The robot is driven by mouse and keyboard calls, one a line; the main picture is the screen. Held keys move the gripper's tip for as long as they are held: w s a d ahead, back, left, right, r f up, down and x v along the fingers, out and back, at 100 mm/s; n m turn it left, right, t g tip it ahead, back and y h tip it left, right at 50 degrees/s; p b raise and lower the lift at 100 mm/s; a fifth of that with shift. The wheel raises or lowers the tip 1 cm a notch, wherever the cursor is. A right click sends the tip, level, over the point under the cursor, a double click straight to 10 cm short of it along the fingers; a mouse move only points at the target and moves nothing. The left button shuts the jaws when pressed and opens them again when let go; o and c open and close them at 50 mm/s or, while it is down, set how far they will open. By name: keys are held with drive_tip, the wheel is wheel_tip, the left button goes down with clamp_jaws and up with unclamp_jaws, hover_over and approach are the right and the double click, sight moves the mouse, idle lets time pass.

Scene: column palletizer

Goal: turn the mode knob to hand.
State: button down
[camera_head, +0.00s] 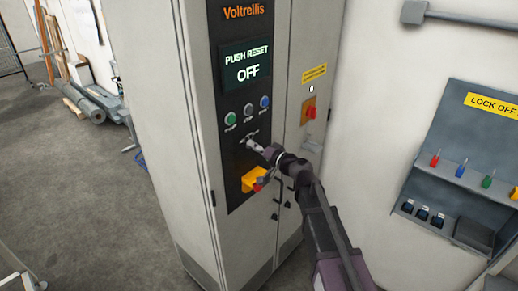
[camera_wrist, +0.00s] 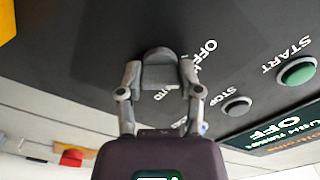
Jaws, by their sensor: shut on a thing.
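The mode knob (camera_wrist: 160,70) shows in the wrist view as a grey, rounded knob on the dark panel. My gripper (camera_wrist: 158,78) has one finger against each side of it and is shut on it. White letters around the knob read "OFF" and part of "AUTO"; other marks are hidden behind my fingers. In the head view my gripper (camera_head: 256,145) reaches the cabinet's dark panel (camera_head: 236,178) below the row of buttons and mostly covers the knob. The display (camera_head: 247,65) reads "PUSH RESET" and "OFF".
Green (camera_head: 231,118), grey (camera_head: 248,110) and blue (camera_head: 265,101) buttons sit just above my gripper. A yellow plate (camera_head: 252,179) with a red handle lies just below it. A red switch (camera_head: 309,111) is on the cabinet's right part. A lock-off board (camera_head: 470,165) hangs at right.

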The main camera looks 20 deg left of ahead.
drive_tip(key=m, duration=0.3)
drive_tip(key=shift+s+a+r, duration=0.1)
drive_tip(key=shift+a, duration=0.05)
drive_tip(key=shift+m, duration=2.1)
drive_tip(key=shift+c, duration=1.3)
unclamp_jaws()
drive_tip(key=shift+s+a, duration=0.1)
drive_tip(key=shift+a, duration=0.05)
drive_tip(key=shift+d, duration=0.25)
